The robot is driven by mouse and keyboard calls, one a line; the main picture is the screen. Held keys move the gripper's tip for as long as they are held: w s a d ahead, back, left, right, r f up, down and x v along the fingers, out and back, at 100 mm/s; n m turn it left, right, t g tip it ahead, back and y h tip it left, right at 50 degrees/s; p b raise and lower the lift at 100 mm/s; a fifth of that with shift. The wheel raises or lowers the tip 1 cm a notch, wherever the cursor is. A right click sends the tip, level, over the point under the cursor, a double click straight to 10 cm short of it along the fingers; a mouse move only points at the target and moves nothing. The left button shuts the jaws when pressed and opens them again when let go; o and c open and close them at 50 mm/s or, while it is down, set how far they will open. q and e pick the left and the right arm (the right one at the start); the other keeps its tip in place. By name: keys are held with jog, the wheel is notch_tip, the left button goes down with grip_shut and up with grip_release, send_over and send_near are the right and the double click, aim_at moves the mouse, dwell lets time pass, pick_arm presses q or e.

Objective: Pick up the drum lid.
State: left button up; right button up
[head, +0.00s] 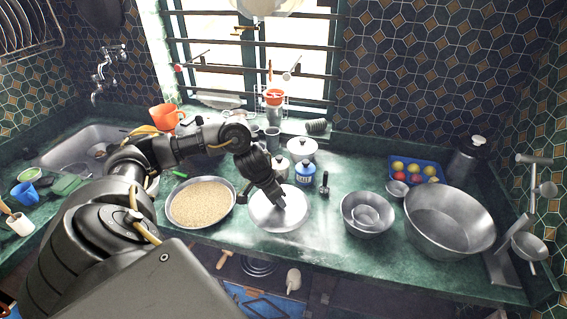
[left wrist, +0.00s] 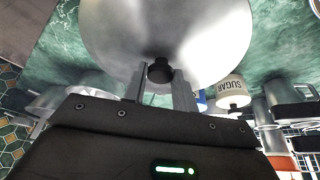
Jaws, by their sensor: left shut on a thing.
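The drum lid (head: 270,215) is a round, shiny metal disc over the green counter in the head view. It fills the top of the left wrist view (left wrist: 215,35), with a dark round knob (left wrist: 160,70) at its middle. My left gripper (head: 279,203) comes down on the lid's middle from above. In the left wrist view its two fingers (left wrist: 160,88) are shut on the knob, one on each side. I cannot tell whether the lid rests on the counter or is just above it. My right gripper is in neither view.
A pan of grain (head: 201,204) stands just left of the lid. A blue-labelled jar (head: 305,173) and a white-lidded pot (head: 301,149) stand behind it. Nested metal bowls (head: 366,214) and a large basin (head: 450,222) are to the right. The counter's front edge is close.

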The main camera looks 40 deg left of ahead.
pick_arm(q)
jog(key=s+d+r, duration=0.1)
jog(key=s, duration=0.2)
jog(key=s+r, duration=0.2)
jog(key=s, duration=0.1)
jog(key=s+d+r, duration=0.1)
jog(key=s+r, duration=0.1)
jog(key=s, duration=0.1)
jog(key=shift+d+r, duration=0.1)
jog(key=shift+d, duration=0.2)
jog(key=w+d+r+m+h+b, duration=0.1)
jog(key=w+d+m, duration=0.2)
jog(key=d, duration=0.6)
jog(key=w+d+r+m+g+h+b, duration=0.1)
jog(key=w+d+r+m+b, duration=0.1)
jog(key=d, duration=0.7)
jog(key=w+m, duration=0.1)
jog(key=m, duration=0.1)
jog(key=shift+d+m+h, duration=0.15)
jog(key=shift+m+h, duration=0.15)
